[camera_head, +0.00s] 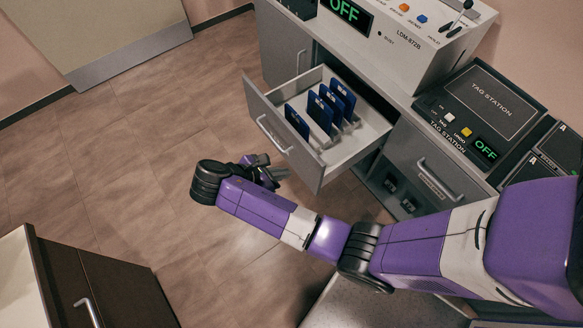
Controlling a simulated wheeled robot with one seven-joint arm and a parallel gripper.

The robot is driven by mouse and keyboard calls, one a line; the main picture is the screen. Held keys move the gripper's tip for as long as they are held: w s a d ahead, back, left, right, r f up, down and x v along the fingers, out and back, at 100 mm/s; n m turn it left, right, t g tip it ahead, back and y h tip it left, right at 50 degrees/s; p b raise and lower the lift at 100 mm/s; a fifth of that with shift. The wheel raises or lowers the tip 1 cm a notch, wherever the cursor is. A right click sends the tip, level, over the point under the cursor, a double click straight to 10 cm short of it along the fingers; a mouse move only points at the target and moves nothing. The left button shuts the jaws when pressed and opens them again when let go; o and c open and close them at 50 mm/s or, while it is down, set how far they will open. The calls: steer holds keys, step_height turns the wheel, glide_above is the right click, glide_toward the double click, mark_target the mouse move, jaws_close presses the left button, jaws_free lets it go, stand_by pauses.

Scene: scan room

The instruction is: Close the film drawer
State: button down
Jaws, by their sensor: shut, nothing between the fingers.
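The film drawer (347,150) is pulled out from the grey cabinet in the head view. It has a light interior, a grey front with a bar handle (274,135), and several dark blue upright cassettes (319,113) inside. My gripper (277,168) is shut and empty, just in front of the drawer front and below the handle. I cannot tell whether it touches the drawer front. The fingertips are small and dark here.
A closed drawer (436,178) sits right of the open one, above an open shelf (400,187). The LDM-672B machine (422,40) and the tag station (485,105) stand on the counter. A dark cabinet (95,290) is at lower left. The floor (140,150) left of the drawer is clear.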

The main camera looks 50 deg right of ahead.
mark_target(317, 163)
steer(key=x, duration=0.3)
steer(key=d+r+x, duration=0.1)
steer(key=x, duration=0.3)
steer(key=p+x, duration=0.1)
steer(key=x, duration=0.2)
steer(key=shift+s+d, duration=0.4)
steer(key=shift+d, duration=0.1)
steer(key=shift+s+d+f, duration=0.1)
steer(key=shift+d, duration=0.45)
steer(key=shift+d, duration=0.15)
